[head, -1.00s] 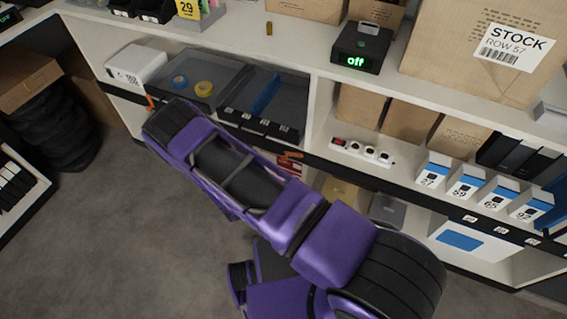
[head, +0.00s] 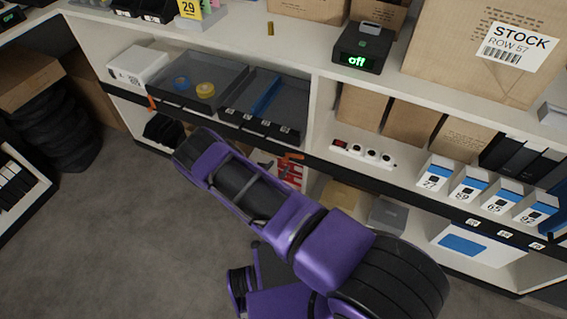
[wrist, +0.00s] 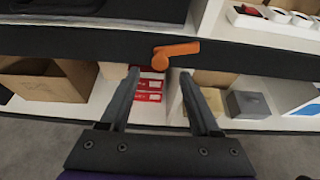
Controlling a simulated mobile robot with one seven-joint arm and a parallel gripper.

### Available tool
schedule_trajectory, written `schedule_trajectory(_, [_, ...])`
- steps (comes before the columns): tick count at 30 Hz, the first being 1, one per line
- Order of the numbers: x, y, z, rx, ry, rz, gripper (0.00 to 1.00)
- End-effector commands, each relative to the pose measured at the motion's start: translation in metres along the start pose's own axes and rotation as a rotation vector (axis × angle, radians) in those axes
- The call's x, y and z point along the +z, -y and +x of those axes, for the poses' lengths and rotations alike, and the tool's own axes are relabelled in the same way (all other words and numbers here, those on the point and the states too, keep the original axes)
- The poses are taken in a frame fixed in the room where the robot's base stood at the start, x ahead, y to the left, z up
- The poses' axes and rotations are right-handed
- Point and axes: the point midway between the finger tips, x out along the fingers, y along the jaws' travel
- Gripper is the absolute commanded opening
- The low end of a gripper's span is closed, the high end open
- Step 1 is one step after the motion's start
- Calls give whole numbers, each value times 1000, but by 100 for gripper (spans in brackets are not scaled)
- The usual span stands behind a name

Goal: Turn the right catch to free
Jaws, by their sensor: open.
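The right catch (wrist: 176,54) is an orange lever on the dark front rail of the shelf. In the wrist view it lies nearly level, its rounded end at the left and its arm pointing right and slightly up. It also shows small in the head view (head: 291,156), just past my arm. My gripper (wrist: 159,72) is open and empty, its two fingers pointing at the rail on either side of the catch's rounded end, slightly below it. I see no contact. Another orange catch (head: 151,103) is farther left on the rail.
Above the rail are dark trays (head: 265,105) with tape rolls and a power strip (head: 363,153). Below it, the wrist view shows an open carton (wrist: 48,82), red-and-white boxes (wrist: 149,88) and a grey box (wrist: 247,104). The floor in front is clear.

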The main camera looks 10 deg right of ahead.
Motion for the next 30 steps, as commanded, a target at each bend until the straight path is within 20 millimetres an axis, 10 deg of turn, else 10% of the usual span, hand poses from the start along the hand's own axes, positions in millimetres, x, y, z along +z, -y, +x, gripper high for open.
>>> schedule_trajectory(9, [-1,1,50,-2,0,1,63])
schedule_trajectory(21, [0,0,57,-1,0,0,63])
schedule_trajectory(30, [0,0,57,-1,0,0,11])
